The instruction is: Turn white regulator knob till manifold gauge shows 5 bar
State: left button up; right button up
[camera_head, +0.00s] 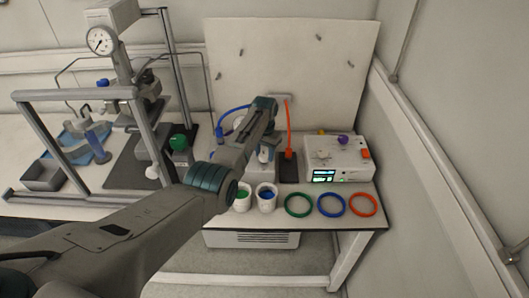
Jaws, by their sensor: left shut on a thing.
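My left gripper (264,152) is at the manifold rig on the bench, past my forearm, which crosses the picture from the lower left. It is shut on what appears to be the white regulator knob; the jaws and knob are mostly hidden by my wrist. A round white face (238,122), perhaps the manifold gauge, shows partly behind my wrist; its needle cannot be read. A larger dial gauge (101,40) stands on the reactor at the left; its numbers are too small to read. My right gripper is not in view.
Two white cups (243,198) stand at the front edge, beside green, blue and orange rings (331,204). A white control box (338,158) stands at the right. An orange hose (288,125) rises behind my wrist. A grey frame (92,95) surrounds the left reactor.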

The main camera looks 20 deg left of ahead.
aim_at(265, 155)
pick_arm(q)
jog(key=shift+w+r, duration=0.1)
jog(key=shift+r, duration=0.05)
jog(key=o, duration=1)
jog(key=shift+c, duration=0.2)
notch_tip(265, 155, up, 11)
jog(key=b, duration=0.2)
jog(key=shift+b, duration=0.3)
jog(key=shift+f, duration=0.25)
